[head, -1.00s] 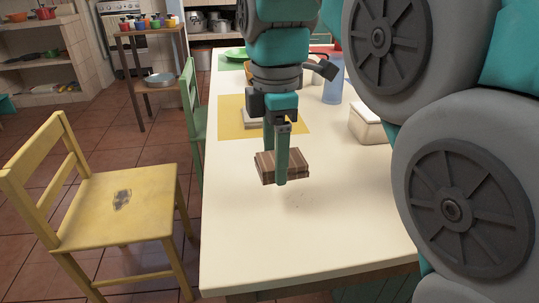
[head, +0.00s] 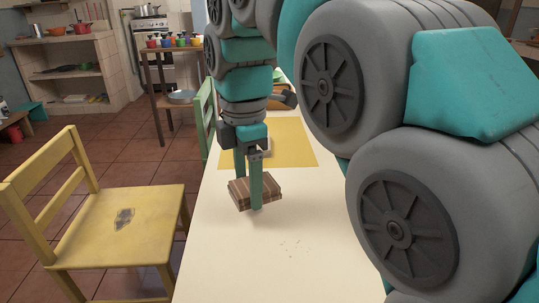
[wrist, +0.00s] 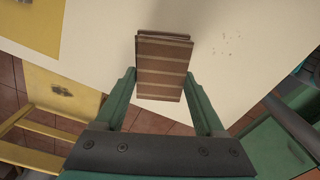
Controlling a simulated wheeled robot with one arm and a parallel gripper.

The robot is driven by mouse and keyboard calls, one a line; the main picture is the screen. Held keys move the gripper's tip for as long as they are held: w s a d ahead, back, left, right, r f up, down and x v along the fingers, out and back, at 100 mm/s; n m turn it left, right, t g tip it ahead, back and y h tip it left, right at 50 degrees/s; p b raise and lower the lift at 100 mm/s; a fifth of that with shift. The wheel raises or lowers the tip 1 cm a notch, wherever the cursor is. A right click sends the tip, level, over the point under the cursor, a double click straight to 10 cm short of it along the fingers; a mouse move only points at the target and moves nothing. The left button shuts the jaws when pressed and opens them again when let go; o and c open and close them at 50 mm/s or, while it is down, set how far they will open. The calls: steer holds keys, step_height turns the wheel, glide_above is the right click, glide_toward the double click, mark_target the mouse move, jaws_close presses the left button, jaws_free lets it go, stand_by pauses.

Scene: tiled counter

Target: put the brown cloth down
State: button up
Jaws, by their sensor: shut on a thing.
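The brown cloth (head: 270,187) is a folded, striped stack. My gripper (head: 248,186) points down and is shut on it, with one finger on either side. In the wrist view the cloth (wrist: 163,68) sits between the two green fingers of my gripper (wrist: 163,88). The cloth is over the cream counter (head: 225,260), near its left edge. I cannot tell how much gap there is between the cloth and the counter top.
A yellow mat (head: 300,150) lies behind the cloth, partly hidden by my arm. Small crumbs (head: 291,247) dot the counter in front. The near counter is otherwise clear. A yellow chair (head: 125,220) stands left of the counter, and a green chair (head: 205,120) stands farther back.

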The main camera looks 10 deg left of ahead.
steer(key=w+a, duration=0.1)
steer(key=w, duration=0.1)
steer(key=w+a, duration=0.1)
steer(key=w, duration=0.2)
steer(key=w+a+p, duration=0.1)
steer(key=w, duration=0.1)
steer(key=shift+w+f, duration=0.2)
steer(key=shift+f, duration=1.9)
steer(key=shift+f, duration=0.1)
steer(key=o, duration=1.4)
